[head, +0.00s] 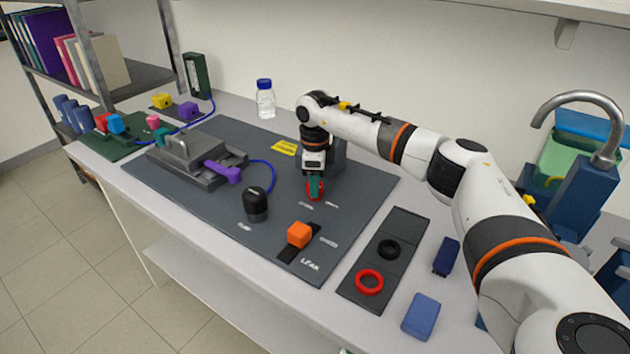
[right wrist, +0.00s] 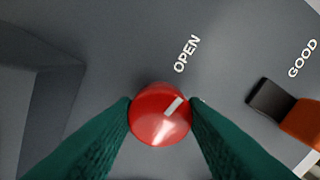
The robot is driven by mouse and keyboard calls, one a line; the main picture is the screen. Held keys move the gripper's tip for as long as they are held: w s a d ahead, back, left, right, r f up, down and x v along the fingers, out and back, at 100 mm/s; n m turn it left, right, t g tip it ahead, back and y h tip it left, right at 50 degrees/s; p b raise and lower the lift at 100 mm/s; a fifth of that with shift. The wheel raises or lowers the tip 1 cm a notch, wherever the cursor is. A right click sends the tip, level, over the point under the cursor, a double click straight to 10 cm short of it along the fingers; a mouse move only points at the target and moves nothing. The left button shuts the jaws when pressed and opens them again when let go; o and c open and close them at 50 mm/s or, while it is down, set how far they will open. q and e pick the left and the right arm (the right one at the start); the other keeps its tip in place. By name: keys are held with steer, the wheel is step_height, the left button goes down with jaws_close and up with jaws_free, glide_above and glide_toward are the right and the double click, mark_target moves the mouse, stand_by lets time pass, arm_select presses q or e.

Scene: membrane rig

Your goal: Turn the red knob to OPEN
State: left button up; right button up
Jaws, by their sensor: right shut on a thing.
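The red knob (right wrist: 150,130) stands on the dark grey panel (right wrist: 110,60), with a short white pointer line on its top. In the right wrist view the line slants up and right, and the OPEN label (right wrist: 187,53) is above the knob, slightly right. The line points to the right of that label, not squarely at it. My right gripper (right wrist: 160,112) is shut on the knob, one green finger on each side. In the head view my right gripper (head: 315,186) points down at the panel, with little of the knob showing. My left gripper is not in view.
An orange slider (head: 299,234) sits on a black track near the LEAK label (head: 310,264). A black knob (head: 256,203) and a grey clamp rig (head: 190,160) with a purple handle stand left. Right, a tray (head: 362,262) holds a red ring and a black ring.

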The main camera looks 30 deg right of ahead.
steer(key=shift+r+n, duration=0.1)
steer(key=shift+n, duration=0.8)
steer(key=o, duration=1)
step_height(320, 180, up, 12)
steer(key=shift+f+b, duration=0.1)
steer(key=shift+b, duration=0.75)
